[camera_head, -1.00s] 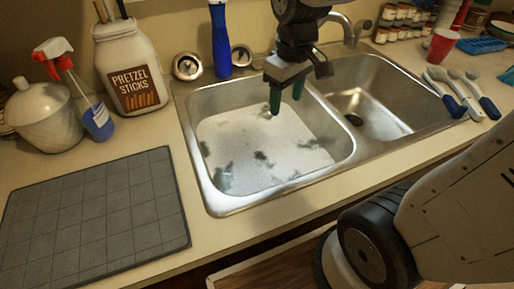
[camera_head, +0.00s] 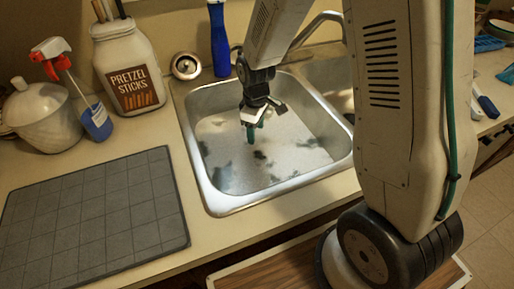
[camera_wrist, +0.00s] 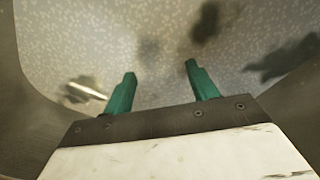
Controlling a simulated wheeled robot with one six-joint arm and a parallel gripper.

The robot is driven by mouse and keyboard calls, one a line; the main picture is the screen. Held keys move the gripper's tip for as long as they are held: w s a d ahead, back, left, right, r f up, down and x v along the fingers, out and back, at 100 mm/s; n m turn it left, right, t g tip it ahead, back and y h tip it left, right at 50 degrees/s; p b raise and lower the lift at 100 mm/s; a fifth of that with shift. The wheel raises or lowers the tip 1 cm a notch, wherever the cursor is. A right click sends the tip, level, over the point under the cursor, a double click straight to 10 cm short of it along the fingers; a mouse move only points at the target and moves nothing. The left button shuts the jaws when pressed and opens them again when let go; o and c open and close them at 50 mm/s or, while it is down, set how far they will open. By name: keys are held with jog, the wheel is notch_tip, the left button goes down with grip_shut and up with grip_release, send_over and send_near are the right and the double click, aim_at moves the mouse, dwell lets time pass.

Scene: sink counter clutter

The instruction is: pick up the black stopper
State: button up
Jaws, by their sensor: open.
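My gripper (camera_head: 252,138) is open and points down into the left sink basin (camera_head: 207,180), above its pale speckled floor. In the wrist view its two green fingers (camera_wrist: 160,70) stand apart with nothing between them. Several dark patches lie on the basin floor, one of them (camera_head: 260,155) just below and right of the fingers. The wrist view shows a blurred dark patch (camera_wrist: 148,50) beyond the fingertips, and darker irregular ones (camera_wrist: 285,60) to the right. I cannot tell which, if any, is the black stopper. My arm hides most of the right basin.
The basin walls surround my gripper closely. A pretzel jar (camera_head: 128,70), spray bottle (camera_head: 95,115) and white lidded pot (camera_head: 45,120) stand left. A grey mat (camera_head: 95,215) lies at front left.

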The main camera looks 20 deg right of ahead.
aim_at(257, 141)
jog(key=f, duration=0.4)
jog(key=shift+s+d+f, duration=0.1)
jog(key=shift+s, duration=0.15)
jog(key=c, duration=1.1)
